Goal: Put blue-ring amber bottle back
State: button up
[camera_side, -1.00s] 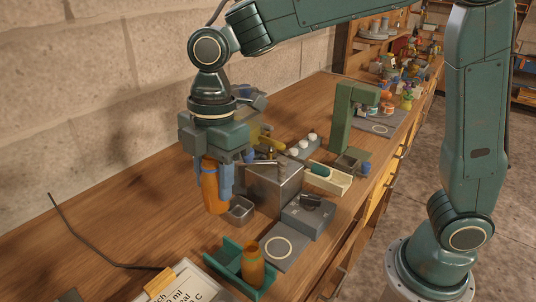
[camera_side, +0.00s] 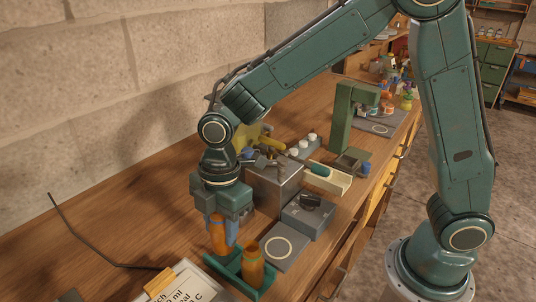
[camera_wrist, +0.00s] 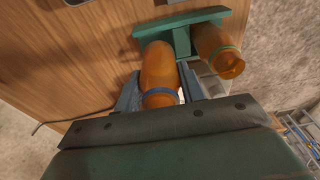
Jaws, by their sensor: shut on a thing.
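My gripper (camera_side: 222,230) is shut on the blue-ring amber bottle (camera_side: 218,236), which hangs upright between the fingers at the left part of the green rack. The bottle also shows in the wrist view (camera_wrist: 158,68), with its blue ring near the fingers. A second amber bottle (camera_side: 253,268) stands in the right part of the green rack (camera_side: 268,288); in the wrist view this bottle (camera_wrist: 214,50) has a green ring. The rack's near-left part is partly hidden, and I cannot tell whether the held bottle touches it.
A grey pad with a pale ring (camera_side: 280,248) and a dark grey box with a knob (camera_side: 310,215) lie right of the rack. A metal block (camera_side: 272,188) stands behind. A clipboard (camera_side: 185,283) lies to the left.

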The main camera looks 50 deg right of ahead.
aim_at(223, 240)
jog(key=shift+f, duration=2.05)
jog(key=shift+f, duration=0.2)
jog(key=o, duration=1.1)
jog(key=shift+r, duration=0.15)
jog(key=r, duration=0.4)
jog(key=d+r, duration=0.1)
jog(key=r, duration=0.7)
jog(key=shift+d, duration=0.2)
